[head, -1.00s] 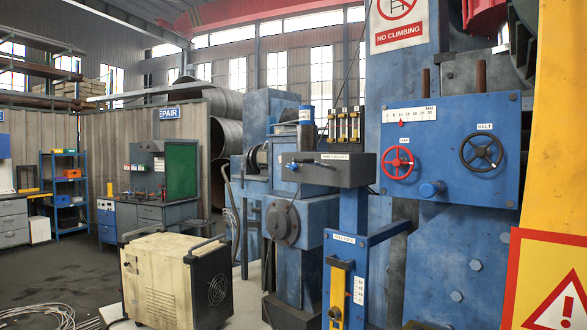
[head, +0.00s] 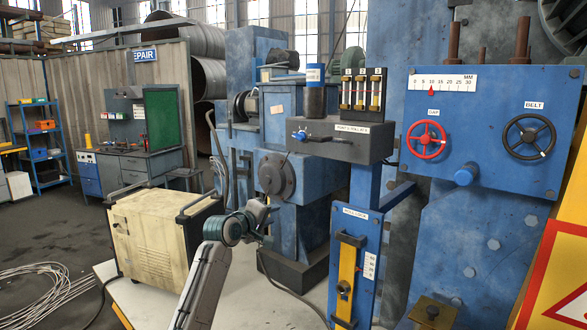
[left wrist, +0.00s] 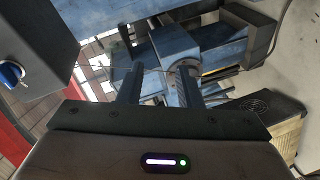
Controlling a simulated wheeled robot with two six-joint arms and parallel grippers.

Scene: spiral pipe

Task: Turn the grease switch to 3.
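A grey box (head: 338,140) stands on a blue post, with a small blue-handled switch (head: 299,135) on its left front; this looks like the grease switch. Its label and numbers are too small to read. In the left wrist view the blue handle (left wrist: 11,73) shows at the left edge on the dark box (left wrist: 38,42). My left gripper (head: 266,216) is below and left of the switch, apart from it. In the left wrist view its two fingers (left wrist: 158,80) are spread with nothing between them. My right gripper is out of view.
A blue panel with a red wheel (head: 426,140) and a black wheel (head: 529,137) is at the right. A blue plate with a yellow slider (head: 346,283) stands below the box. A cream wheeled unit (head: 160,235) stands left of my arm. Sight tubes (head: 362,92) rise behind the box.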

